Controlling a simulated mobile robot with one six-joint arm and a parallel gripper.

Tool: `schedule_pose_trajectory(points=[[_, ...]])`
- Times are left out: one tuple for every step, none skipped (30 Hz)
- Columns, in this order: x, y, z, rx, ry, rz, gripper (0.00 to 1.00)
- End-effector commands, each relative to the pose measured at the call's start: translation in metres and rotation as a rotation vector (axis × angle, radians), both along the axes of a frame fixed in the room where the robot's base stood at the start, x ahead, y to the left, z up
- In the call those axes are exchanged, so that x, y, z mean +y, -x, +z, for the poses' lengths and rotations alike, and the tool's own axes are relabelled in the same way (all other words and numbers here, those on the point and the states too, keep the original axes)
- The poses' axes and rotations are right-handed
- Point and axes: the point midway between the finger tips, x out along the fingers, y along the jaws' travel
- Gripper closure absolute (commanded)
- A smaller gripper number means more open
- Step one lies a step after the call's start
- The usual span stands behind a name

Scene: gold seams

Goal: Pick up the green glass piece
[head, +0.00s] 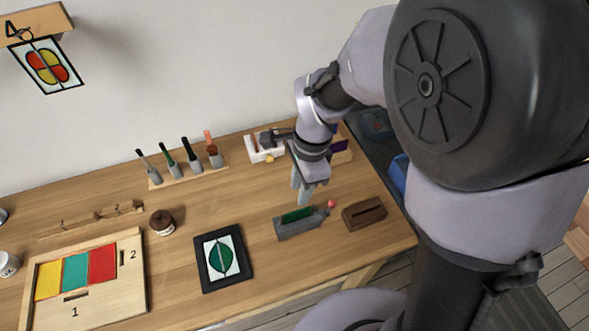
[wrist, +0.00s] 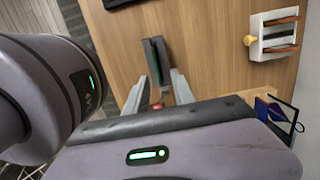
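A green piece (head: 297,215) stands in a slot in a grey block (head: 299,229) near the front right of the bench; only its upper edge shows. In the wrist view the grey block (wrist: 154,62) lies beyond my fingertips, with a thin green strip in its slot. My gripper (head: 302,196) is above and behind the block, pointing down. In the wrist view my gripper (wrist: 158,88) has its two fingers apart, with nothing held between them. A teal-green pane (head: 76,272) also lies in the wooden tray, between a yellow and a red one.
A red ball (head: 331,204) is at the block's right end, with a brown slotted block (head: 364,213) beside it. A black-framed panel (head: 222,258) lies to the left. A tool rack (head: 188,174) and a white holder (head: 264,153) stand behind. Bare wood lies between.

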Motion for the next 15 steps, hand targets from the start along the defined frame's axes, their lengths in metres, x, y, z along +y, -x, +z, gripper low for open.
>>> schedule_pose_trajectory(points=[[0.002, 0.001, -0.02, 0.004, 0.0, 0.0, 0.7], [0.002, 0.002, -0.027, 0.003, 0.001, 0.001, 0.7], [0.003, 0.002, -0.035, 0.002, 0.001, 0.001, 0.7], [0.004, 0.002, -0.04, 0.002, 0.001, 0.0, 0.7], [0.004, 0.002, -0.043, 0.002, 0.0, 0.0, 0.7], [0.005, 0.002, -0.046, 0.0, 0.0, 0.001, 0.7], [0.005, 0.002, -0.048, -0.001, 0.0, 0.001, 0.7], [0.005, 0.002, -0.05, -0.001, 0.0, 0.001, 0.7], [0.005, 0.003, -0.053, -0.001, 0.0, 0.001, 0.7], [0.005, 0.004, -0.056, 0.0, 0.0, 0.001, 0.7], [0.005, 0.005, -0.061, 0.0, 0.0, 0.001, 0.7], [0.005, 0.007, -0.068, 0.0, 0.0, 0.001, 0.7], [0.005, 0.008, -0.075, 0.001, -0.001, 0.0, 0.7], [0.005, 0.01, -0.082, 0.001, -0.001, 0.001, 0.7], [0.005, 0.011, -0.091, 0.001, 0.0, 0.002, 0.7]])
